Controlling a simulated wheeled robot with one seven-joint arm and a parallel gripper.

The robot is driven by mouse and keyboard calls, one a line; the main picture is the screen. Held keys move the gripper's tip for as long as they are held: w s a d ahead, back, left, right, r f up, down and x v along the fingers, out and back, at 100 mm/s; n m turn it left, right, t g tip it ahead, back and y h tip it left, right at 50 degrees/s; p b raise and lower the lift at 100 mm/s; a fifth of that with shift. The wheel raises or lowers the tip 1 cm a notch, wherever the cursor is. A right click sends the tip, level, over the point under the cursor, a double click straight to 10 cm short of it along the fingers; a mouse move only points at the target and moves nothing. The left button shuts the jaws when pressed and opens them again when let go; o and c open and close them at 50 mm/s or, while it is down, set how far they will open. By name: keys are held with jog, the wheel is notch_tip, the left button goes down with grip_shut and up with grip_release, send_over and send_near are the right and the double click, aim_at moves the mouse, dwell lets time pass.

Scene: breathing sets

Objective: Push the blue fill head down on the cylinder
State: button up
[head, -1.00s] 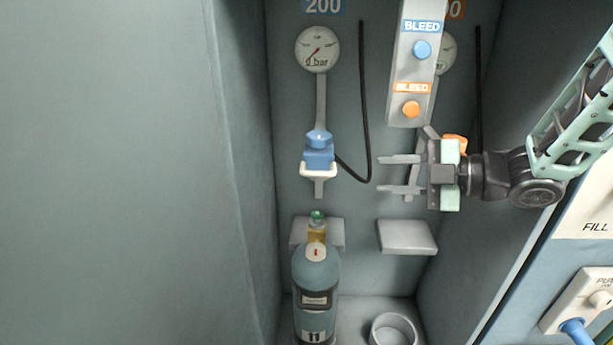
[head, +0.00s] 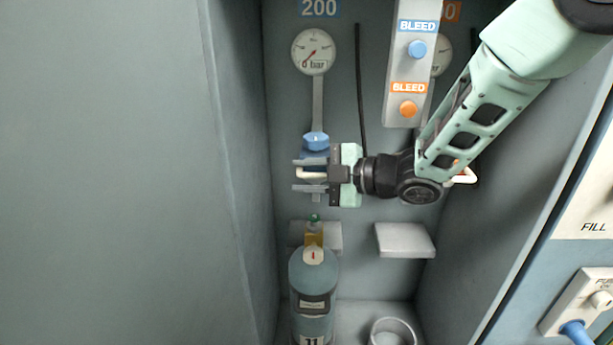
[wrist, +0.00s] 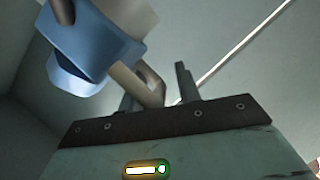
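The blue fill head (head: 316,142) sits on the wall rail under the left gauge, above the cylinder (head: 313,270). Its lower body is partly hidden by my gripper. The wrist view shows the fill head (wrist: 85,45) at upper left, with its pale handle (wrist: 132,82) reaching toward the fingers. My gripper (head: 302,175) is at the fill head from the right, one finger above the handle and one below. The fingers look apart, with the handle between them; contact is unclear. The cylinder stands upright, its brass and green-topped valve (head: 314,230) below the fill head with a gap.
A grey bleed panel (head: 408,65) stands out from the wall above my arm. A grey shelf block (head: 404,240) and an empty ring holder (head: 393,333) are to the cylinder's right. A black hose (head: 360,85) hangs behind my gripper. The left wall is bare.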

grip_shut()
notch_tip(320, 180, down, 14)
jog(key=b, duration=0.9)
jog(key=shift+r+b, duration=0.25)
jog(key=shift+b, duration=0.05)
jog(key=shift+f, duration=0.1)
grip_release()
